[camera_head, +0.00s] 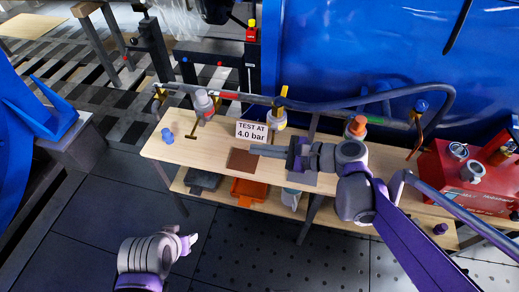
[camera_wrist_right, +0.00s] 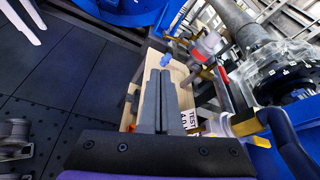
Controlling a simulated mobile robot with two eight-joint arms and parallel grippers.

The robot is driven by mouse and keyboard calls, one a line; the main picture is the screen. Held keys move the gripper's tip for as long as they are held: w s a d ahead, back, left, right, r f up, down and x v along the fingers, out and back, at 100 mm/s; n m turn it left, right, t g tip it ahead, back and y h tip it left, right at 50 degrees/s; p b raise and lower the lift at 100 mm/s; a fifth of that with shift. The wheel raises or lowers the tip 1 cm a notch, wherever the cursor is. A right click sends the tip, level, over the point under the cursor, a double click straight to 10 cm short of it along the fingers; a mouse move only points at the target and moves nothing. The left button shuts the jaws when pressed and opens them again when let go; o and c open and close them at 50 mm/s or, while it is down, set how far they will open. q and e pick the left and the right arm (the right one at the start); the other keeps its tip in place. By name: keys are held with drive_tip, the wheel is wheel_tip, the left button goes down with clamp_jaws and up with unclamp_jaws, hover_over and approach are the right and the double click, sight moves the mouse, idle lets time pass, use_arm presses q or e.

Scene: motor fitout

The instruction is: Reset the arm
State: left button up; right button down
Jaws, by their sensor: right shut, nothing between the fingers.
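My right gripper (camera_head: 256,149) reaches in from the right, over the wooden bench (camera_head: 170,147), just below the "TEST AT 4.0 bar" sign (camera_head: 251,131). Its fingers are together and empty; the right wrist view also shows the shut fingers (camera_wrist_right: 160,78) side by side. My left gripper (camera_head: 190,242) is low at the left, above the dark floor and in front of the bench; its fingers are too small and foreshortened to tell their opening.
A blue cap (camera_head: 167,136) stands on the bench's left end. Grey-and-red (camera_head: 204,104), yellow (camera_head: 279,115) and orange-topped (camera_head: 355,127) fittings stand along the hose (camera_head: 330,105). A red unit (camera_head: 465,180) is at the right. An orange bin (camera_head: 249,192) sits on the lower shelf.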

drive_tip(key=shift+d, duration=0.1)
idle(0.3)
drive_tip(key=shift+s, duration=0.1)
drive_tip(key=s+d+f+n+h+p, duration=0.2)
drive_tip(key=s+d+f+n+h, duration=0.1)
drive_tip(key=s+d+n+h, duration=0.3)
drive_tip(key=s+d+f+n+h+p, duration=0.2)
drive_tip(key=s+d+f+n+h, duration=0.1)
drive_tip(key=s+d+n+h, duration=0.4)
drive_tip(key=s+d+n, duration=0.1)
drive_tip(key=s+n, duration=0.2)
drive_tip(key=n, duration=0.1)
drive_tip(key=shift+d+n+g+p, duration=0.35)
drive_tip(key=shift+n+g, duration=0.05)
